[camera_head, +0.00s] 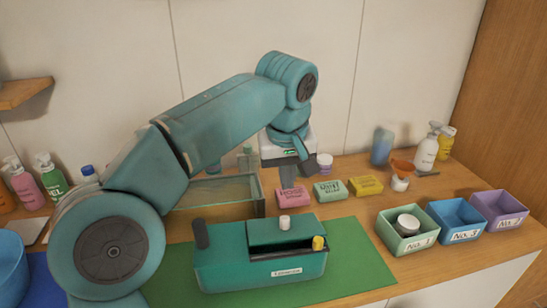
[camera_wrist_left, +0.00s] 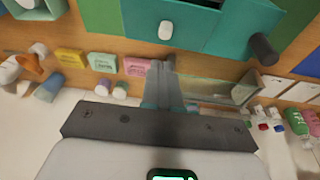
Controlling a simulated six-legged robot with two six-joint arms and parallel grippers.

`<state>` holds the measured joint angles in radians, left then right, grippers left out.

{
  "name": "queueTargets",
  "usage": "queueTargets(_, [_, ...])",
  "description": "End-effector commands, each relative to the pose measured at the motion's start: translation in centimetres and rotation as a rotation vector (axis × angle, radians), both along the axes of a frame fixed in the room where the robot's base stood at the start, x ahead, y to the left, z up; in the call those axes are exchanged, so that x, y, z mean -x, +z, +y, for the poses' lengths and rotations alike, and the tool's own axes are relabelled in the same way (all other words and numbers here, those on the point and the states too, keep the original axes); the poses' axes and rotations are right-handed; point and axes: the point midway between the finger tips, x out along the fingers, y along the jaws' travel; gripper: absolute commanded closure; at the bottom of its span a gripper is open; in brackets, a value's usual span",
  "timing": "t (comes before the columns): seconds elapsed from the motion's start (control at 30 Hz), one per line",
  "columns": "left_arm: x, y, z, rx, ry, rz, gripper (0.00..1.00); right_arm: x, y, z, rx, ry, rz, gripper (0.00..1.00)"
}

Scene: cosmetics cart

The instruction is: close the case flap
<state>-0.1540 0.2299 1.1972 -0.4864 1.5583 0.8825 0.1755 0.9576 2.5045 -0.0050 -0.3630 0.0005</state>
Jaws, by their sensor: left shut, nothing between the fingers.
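The teal case (camera_head: 262,272) sits on a green mat (camera_head: 350,255) in the head view, with a label on its front. A teal lid panel with a white knob (camera_head: 284,222) lies at its top. A dark opening (camera_head: 290,246) shows along the front right of the top. I cannot tell exactly how far the flap stands open. A dark post (camera_head: 200,234) rises at the left end and a yellow-topped peg (camera_head: 318,243) at the right. My left gripper (camera_head: 288,182) is shut and empty, pointing down behind the case. The wrist view shows its fingers (camera_wrist_left: 164,80) together, apart from the white knob (camera_wrist_left: 166,29).
Pink (camera_head: 293,190), green (camera_head: 328,190) and yellow (camera_head: 366,185) soap boxes lie behind the case. A glass-sided box (camera_head: 215,190) stands behind left. Green (camera_head: 408,238), blue (camera_head: 457,220) and purple (camera_head: 500,208) bins stand right. Bottles line the back. The mat right of the case is clear.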

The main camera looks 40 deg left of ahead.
Motion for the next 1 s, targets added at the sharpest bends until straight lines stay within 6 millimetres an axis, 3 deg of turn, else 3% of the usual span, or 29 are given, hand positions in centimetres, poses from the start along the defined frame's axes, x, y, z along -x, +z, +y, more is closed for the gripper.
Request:
queueTargets(0.03, [-0.3,2.2,0.0,0.000,0.004,0.022,1.00,0.0,3.1,0.0,0.000,-0.001,0.000,0.57])
queueTargets(0.2, [-0.9,3.6,0.1,-0.008,0.013,0.073,1.00,0.0,6.7,0.0,0.000,-0.001,0.000,0.57])
queueTargets(0.43, [-0.9,4.0,0.4,-0.011,0.024,0.090,1.00,0.0,8.0,0.0,0.000,-0.001,0.000,0.57])
queueTargets(0.57, [-1.1,2.3,0.5,-0.010,0.025,0.091,1.00,0.0,7.6,0.0,0.000,-0.001,0.001,0.57])
queueTargets(1.0, [-2.1,-6.4,1.8,-0.010,0.028,0.092,1.00,0.0,7.6,0.0,0.000,0.000,0.000,0.57])
